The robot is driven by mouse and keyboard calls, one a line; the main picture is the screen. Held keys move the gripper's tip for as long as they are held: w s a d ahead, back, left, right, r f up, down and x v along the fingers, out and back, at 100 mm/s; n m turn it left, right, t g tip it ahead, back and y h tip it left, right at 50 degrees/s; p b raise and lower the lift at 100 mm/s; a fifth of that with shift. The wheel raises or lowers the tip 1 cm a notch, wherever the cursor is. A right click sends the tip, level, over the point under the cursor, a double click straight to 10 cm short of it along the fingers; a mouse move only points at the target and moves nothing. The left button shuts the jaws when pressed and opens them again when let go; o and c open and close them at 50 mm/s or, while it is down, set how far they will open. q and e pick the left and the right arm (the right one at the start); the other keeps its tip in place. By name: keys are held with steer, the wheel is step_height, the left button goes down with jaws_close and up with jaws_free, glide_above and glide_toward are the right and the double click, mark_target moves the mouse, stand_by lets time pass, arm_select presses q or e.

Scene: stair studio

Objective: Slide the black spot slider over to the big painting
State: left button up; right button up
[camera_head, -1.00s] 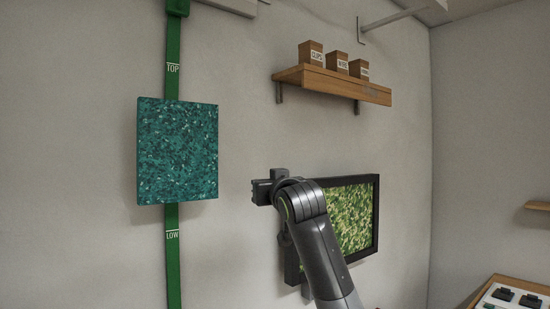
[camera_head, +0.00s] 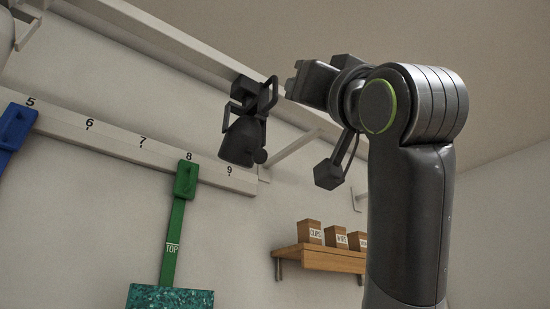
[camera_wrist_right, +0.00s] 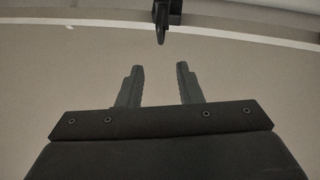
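The black spot slider (camera_head: 243,140) hangs from a long white ceiling rail (camera_head: 165,40) in the head view, with its lamp pointing down and a loop handle at its upper right. Its dark lower end also shows at the top of the right wrist view (camera_wrist_right: 162,22). My right gripper (camera_head: 296,84) is raised just right of the spot, apart from it. Its two fingers (camera_wrist_right: 159,86) are open and empty, with the spot beyond the gap. A teal speckled painting (camera_head: 170,298) shows only its top edge, low in the head view. My left gripper is out of view.
A numbered white rail (camera_head: 115,145) runs along the wall, with a green hanger (camera_head: 186,180) near 8 and a blue one (camera_head: 14,130) near 5. A wooden shelf (camera_head: 320,259) with small boxes is lower right. A white bracket arm (camera_head: 292,147) is behind the spot.

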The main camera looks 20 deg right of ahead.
mark_target(277, 87)
steer(key=p+x, duration=0.9)
steer(key=x, duration=0.5)
steer(key=shift+w+r+p, duration=0.15)
steer(key=shift+r+p, duration=0.2)
steer(key=shift+p, duration=0.05)
steer(key=shift+w+a+r+p, duration=0.1)
steer(key=shift+w+r+p, duration=0.25)
steer(key=shift+w, duration=0.15)
jaws_close()
